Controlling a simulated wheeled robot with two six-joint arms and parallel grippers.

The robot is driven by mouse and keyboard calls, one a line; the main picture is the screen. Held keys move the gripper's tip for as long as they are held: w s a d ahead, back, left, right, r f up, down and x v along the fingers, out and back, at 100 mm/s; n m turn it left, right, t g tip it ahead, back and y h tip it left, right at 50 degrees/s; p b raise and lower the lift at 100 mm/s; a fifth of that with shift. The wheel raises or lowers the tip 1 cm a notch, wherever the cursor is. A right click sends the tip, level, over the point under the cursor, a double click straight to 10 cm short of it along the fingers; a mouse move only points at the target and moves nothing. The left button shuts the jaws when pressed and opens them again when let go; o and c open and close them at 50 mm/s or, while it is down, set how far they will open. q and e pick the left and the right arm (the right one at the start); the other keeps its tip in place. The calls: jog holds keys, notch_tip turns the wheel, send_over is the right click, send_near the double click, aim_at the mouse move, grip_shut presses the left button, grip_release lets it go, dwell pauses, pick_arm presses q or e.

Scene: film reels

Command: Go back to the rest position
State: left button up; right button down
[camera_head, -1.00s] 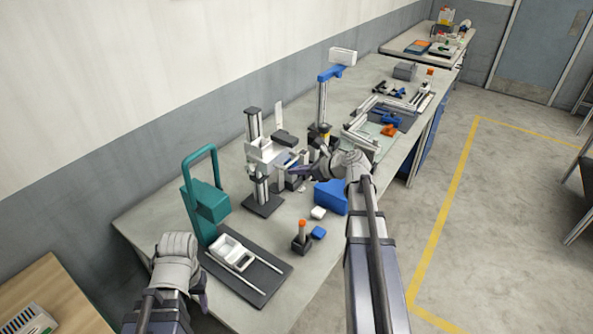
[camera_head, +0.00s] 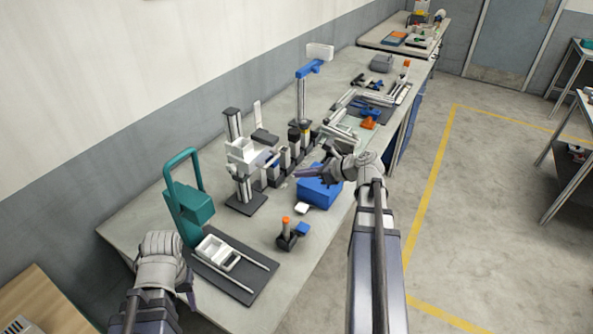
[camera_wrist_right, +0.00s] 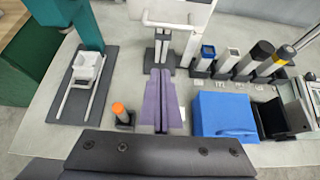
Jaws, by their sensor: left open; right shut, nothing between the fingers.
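My right gripper (camera_head: 308,172) is shut and empty, held above the bench near the blue box (camera_head: 316,193). Its two purple fingers lie side by side in the right wrist view (camera_wrist_right: 160,100), with bare bench around them. My left gripper (camera_head: 188,287) is at the lower left, beside the near end of the dark rail base (camera_head: 235,284). Its fingers are mostly hidden behind its wrist, and I see nothing held in it.
A teal press (camera_head: 190,208) stands by the white tray (camera_head: 218,252). A white-topped stand (camera_head: 248,152) and a row of dark posts stand behind my right gripper. An orange-topped holder (camera_head: 286,236) sits in front. Open floor (camera_head: 480,230) lies to the right.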

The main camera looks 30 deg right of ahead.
dwell(0.3)
jog(key=s+a+f+n+g, duration=0.3)
jog(key=a+f+n+g, duration=0.1)
jog(key=a+n, duration=0.5)
jog(key=s+a+f+n+g, duration=0.2)
jog(key=a+f+n+g, duration=0.3)
jog(key=a, duration=0.6)
jog(key=s+a+f+n+g+h+b, duration=0.1)
jog(key=s+a+f+n+h, duration=0.2)
jog(key=n, duration=1.6)
jog(key=s+a+h, duration=0.4)
jog(key=s+a, duration=0.4)
jog(key=s, duration=0.1)
jog(key=shift+f+n+h+b, duration=0.25)
jog(key=shift+n+h+b, duration=0.05)
jog(key=shift+b, duration=0.1)
jog(key=shift+a, duration=0.1)
